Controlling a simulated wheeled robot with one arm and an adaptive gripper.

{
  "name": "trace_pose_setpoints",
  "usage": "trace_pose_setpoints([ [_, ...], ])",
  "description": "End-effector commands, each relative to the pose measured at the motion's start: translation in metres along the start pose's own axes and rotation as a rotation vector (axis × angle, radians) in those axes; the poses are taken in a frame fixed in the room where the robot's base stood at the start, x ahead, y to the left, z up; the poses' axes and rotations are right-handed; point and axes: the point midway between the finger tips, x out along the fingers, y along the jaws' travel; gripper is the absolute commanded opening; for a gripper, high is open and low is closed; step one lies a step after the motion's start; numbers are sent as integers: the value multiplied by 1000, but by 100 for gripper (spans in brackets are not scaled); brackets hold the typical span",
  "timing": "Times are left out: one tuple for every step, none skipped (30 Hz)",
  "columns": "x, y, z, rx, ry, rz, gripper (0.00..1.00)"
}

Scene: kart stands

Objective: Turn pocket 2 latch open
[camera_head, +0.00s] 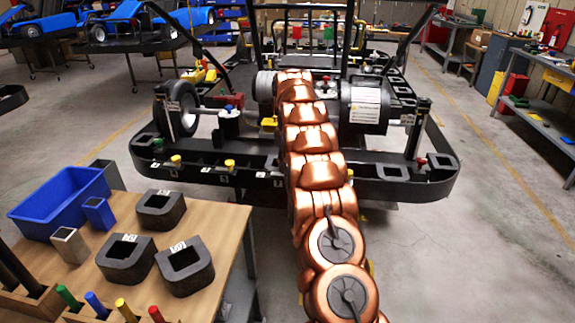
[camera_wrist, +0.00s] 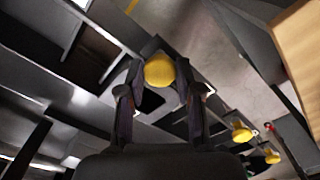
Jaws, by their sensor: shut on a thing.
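My gripper (camera_wrist: 159,80) is shut on a yellow latch knob (camera_wrist: 159,68) in the wrist view, one finger on each side of it. A dark opening shows in the kart frame just below the knob. Two more yellow knobs, a nearer one (camera_wrist: 242,132) and a farther one (camera_wrist: 272,156), stand at lower right, apart from my gripper. In the head view, yellow knobs (camera_head: 176,159) and (camera_head: 229,163) stand on the kart's rear bar (camera_head: 205,172). My copper arm hides my gripper and the held knob there. I cannot read the pocket numbers.
A wooden table (camera_head: 215,225) at front left holds a blue bin (camera_head: 60,200), black blocks (camera_head: 160,208) and coloured handles. The kart has a wheel (camera_head: 176,110) at left and a labelled motor (camera_head: 365,105) at right. Floor at right is clear.

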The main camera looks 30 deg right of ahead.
Motion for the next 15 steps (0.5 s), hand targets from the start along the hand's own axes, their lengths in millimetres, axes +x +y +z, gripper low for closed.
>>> trace_pose_setpoints([
  [-1,0,-1,-7,4,1,0],
  [-1,0,-1,-9,4,1,0],
  [-1,0,-1,-12,4,1,0],
  [-1,0,-1,-13,4,1,0],
  [-1,0,-1,-14,4,1,0],
  [-1,0,-1,-15,4,1,0],
  [-1,0,-1,-15,4,1,0],
  [-1,0,-1,-15,3,1,0],
  [-1,0,-1,-15,3,1,0],
  [-1,0,-1,-15,3,1,0],
  [-1,0,-1,-15,3,1,0],
  [-1,0,-1,-15,3,1,0],
  [-1,0,-1,-15,3,1,0],
  [-1,0,-1,-15,3,1,0],
  [-1,0,-1,-15,3,1,37],
])
